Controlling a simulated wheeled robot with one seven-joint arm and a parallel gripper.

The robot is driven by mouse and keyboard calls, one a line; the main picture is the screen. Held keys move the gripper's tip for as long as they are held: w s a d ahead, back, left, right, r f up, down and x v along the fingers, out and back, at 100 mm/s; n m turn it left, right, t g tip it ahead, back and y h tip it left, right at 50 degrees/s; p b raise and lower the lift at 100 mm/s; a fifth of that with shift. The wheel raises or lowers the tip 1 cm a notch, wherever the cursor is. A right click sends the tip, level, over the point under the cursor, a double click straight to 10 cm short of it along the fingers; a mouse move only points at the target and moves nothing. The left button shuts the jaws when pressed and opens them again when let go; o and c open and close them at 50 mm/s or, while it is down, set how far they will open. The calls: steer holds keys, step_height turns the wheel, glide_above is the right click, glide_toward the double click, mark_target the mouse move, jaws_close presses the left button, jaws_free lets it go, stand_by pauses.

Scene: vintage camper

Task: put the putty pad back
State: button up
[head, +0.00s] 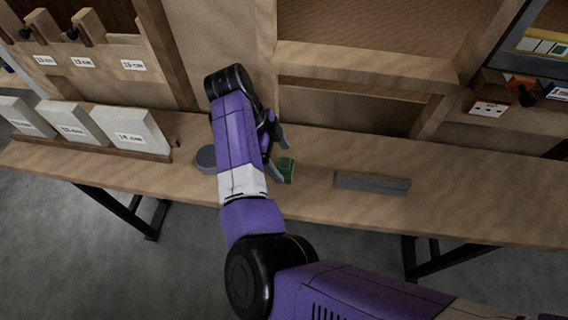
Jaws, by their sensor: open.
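My gripper (280,156) is open just above the bench, its fingers pointing right. A small green block (287,169) lies at the lower fingertip; I cannot tell whether they touch. A grey round piece (205,158) shows just left of my arm, partly hidden by it. A flat grey bar (372,183) lies on the bench to the right, apart from the gripper. No label marks any of these as the putty pad, so I cannot tell which it is.
The wooden bench (470,210) is clear between the bar and its right end. White labelled boxes (132,130) stand at the left behind a low wooden strip. Wooden shelving with labelled compartments rises behind. An open cubby (350,108) sits behind the bench.

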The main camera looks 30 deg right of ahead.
steer(key=v, duration=0.8)
steer(key=shift+r+b, duration=0.3)
